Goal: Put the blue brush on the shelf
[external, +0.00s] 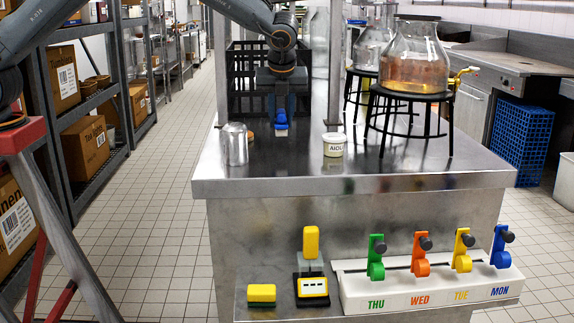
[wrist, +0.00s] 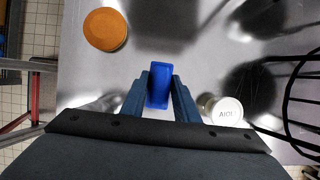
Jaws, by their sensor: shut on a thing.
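The blue brush (external: 281,121) is between the fingers of my gripper (external: 281,108), with a pale lower end pointing down at the steel counter (external: 240,184). In the wrist view the blue brush (wrist: 160,84) fills the gap between the two fingers of my gripper (wrist: 160,90), which is shut on it. I cannot tell whether its lower end touches the counter. A grey metal storage shelf (external: 92,103) with boxes stands on the left. A low steel shelf (external: 480,303) runs along the counter's front. The frames do not show which shelf is meant.
Stools with glass jars (external: 410,62) are on the right. A dark crate (external: 255,75) and steel posts are behind.

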